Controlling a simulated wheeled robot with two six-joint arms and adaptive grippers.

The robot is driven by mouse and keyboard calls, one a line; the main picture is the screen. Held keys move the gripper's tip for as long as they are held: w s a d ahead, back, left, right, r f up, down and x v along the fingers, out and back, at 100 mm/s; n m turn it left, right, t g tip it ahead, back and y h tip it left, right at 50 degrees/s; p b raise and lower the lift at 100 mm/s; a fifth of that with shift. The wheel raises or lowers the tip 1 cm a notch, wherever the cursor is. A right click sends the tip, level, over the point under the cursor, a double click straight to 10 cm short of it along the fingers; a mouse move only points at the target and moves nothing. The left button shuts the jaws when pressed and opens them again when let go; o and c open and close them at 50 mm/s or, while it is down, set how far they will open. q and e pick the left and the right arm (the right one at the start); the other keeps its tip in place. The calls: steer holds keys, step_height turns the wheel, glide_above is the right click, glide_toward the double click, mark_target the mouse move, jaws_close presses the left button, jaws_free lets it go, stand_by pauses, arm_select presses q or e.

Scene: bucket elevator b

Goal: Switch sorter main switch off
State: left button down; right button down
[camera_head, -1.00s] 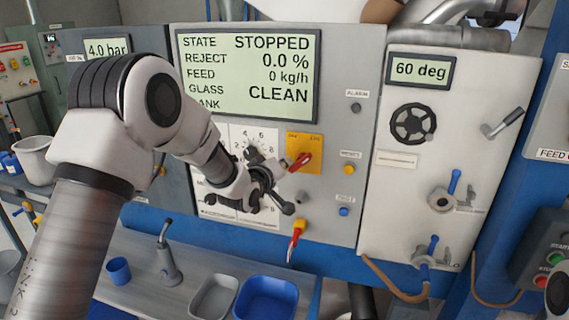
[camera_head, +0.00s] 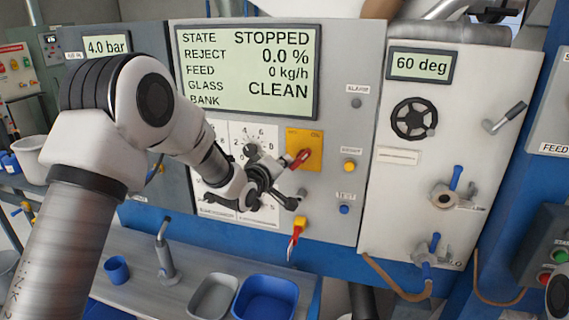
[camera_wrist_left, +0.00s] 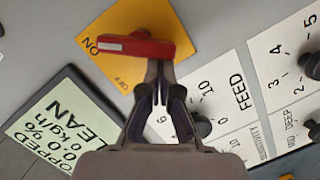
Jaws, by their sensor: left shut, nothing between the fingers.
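The sorter main switch is a red handle (camera_head: 301,157) on a yellow plate (camera_head: 313,163) marked ON and OFF, on the grey panel right of the dials. In the left wrist view the red handle (camera_wrist_left: 130,46) lies across the yellow plate (camera_wrist_left: 165,18), its white-striped left end close to the word ON; OFF is printed below it. My left gripper (camera_head: 280,172) is at the panel, just left of and below the handle. Its shut fingertips (camera_wrist_left: 158,68) appear at the handle's right part, with nothing between them; contact cannot be told. My right gripper is out of view.
The display (camera_head: 247,70) reads STOPPED and CLEAN. Dial knobs (camera_wrist_left: 199,126) sit beside my left gripper. A yellow button (camera_head: 349,166) and a blue button (camera_head: 344,210) are to the right. A blue tray (camera_head: 265,298) stands on the bench below.

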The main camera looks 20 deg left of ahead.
arm_select(q)
steer(key=f+n+b, duration=0.1)
steer(key=n+b, duration=0.1)
steer(key=n+t+b, duration=0.1)
steer(key=n+b, duration=0.1)
steer(key=d+f+n+h+b, duration=0.1)
steer(key=n+b, duration=0.1)
steer(key=shift+f+n+t, duration=0.3)
steer(key=shift+f, duration=0.05)
steer(key=n+b, duration=0.2)
steer(key=d+n+t+b, duration=0.1)
steer(key=n+b, duration=0.1)
steer(key=n, duration=0.1)
steer(key=d+n+y+b, duration=0.1)
steer(key=n, duration=0.2)
steer(key=shift+w+d+f+t+b, duration=0.1)
steer(key=shift+w+f+t+b, duration=0.05)
steer(key=shift+f+t+b, duration=0.25)
steer(key=shift+d, duration=0.1)
